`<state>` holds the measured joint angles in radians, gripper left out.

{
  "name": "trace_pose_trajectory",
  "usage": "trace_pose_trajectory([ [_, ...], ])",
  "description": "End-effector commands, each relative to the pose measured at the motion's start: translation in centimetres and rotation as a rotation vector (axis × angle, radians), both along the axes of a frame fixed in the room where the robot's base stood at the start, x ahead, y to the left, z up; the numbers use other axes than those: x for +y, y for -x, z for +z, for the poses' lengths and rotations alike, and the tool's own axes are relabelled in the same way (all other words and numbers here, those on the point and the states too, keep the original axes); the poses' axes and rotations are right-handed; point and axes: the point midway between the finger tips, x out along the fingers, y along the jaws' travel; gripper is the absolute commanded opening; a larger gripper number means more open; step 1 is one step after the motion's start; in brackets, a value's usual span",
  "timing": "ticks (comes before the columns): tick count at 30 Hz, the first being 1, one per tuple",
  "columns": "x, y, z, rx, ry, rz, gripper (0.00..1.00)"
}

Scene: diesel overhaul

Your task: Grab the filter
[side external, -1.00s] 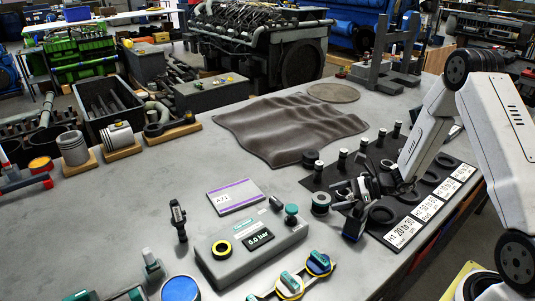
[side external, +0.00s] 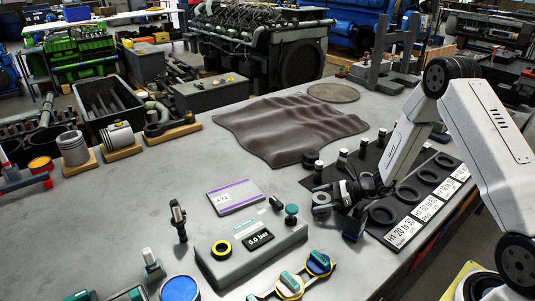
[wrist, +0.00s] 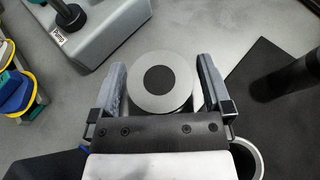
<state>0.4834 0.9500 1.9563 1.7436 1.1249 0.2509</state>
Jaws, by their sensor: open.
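The filter appears to be a short round cylinder with a pale grey ring top and a dark centre (wrist: 165,79). It stands on the bare bench just off the left edge of the black mat, and it also shows in the side view (side external: 321,202). My gripper (wrist: 162,82) is open, with one finger on each side of the cylinder in the wrist view. Small gaps show beside the fingers, so I see no grip on it. In the side view my gripper (side external: 338,198) is low over the bench and partly covers the cylinder.
A black mat (side external: 377,162) with several rings, upright posts and white labels lies to the right. A grey pump box (side external: 249,252) with a teal knob stands close on the left. A crumpled brown cloth (side external: 285,125) lies behind.

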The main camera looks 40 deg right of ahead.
Motion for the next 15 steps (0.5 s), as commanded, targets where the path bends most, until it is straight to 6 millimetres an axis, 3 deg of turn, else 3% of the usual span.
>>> trace_pose_trajectory([
  [2,0.0,0.01,0.0,0.0,0.0,0.0,1.0],
  [11,-0.01,0.02,0.01,0.0,0.0,0.0,0.08],
  [15,-0.01,-0.01,0.04,-0.001,-0.001,0.0,0.05],
])
